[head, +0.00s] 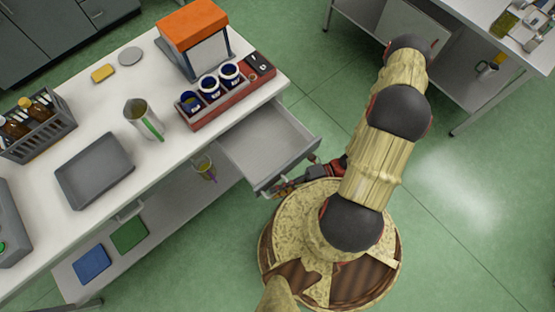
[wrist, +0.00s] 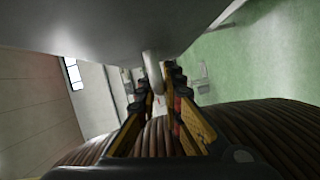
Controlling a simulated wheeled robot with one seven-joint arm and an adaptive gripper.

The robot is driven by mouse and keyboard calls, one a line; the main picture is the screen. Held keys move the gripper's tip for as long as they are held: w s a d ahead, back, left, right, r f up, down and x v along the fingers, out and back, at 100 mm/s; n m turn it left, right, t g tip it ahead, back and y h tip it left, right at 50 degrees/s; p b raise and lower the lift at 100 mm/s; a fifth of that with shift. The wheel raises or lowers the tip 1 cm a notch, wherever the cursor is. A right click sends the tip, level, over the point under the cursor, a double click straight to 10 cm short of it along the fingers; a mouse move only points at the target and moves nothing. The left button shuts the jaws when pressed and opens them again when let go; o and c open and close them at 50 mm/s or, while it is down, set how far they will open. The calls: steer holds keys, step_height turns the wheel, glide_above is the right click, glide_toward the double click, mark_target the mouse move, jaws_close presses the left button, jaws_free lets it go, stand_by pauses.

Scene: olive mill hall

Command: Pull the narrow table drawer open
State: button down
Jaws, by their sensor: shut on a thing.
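The narrow table drawer (head: 262,137) stands pulled out from the front of the white table (head: 90,130), and its grey inside looks empty. Its handle shows in the wrist view as a pale bar (wrist: 152,68) below the drawer front (wrist: 130,25). My gripper (head: 284,186) is at the drawer's front face, partly covered by my arm in the head view. In the wrist view my gripper (wrist: 160,95) has its fingers on both sides of the handle bar, shut on it.
On the table stand a red rack with blue cups (head: 220,92), an orange-topped device (head: 193,35), a metal jug (head: 143,118), a grey tray (head: 95,170) and a bottle crate (head: 38,126). Another table (head: 480,45) stands at the upper right. Green floor (head: 460,200) is clear on the right.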

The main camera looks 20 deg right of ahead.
steer(key=c, duration=1.9)
jaws_free()
steer(key=d, duration=0.8)
steer(key=s+d+r, duration=0.1)
steer(key=d, duration=0.3)
steer(key=shift+s, duration=0.1)
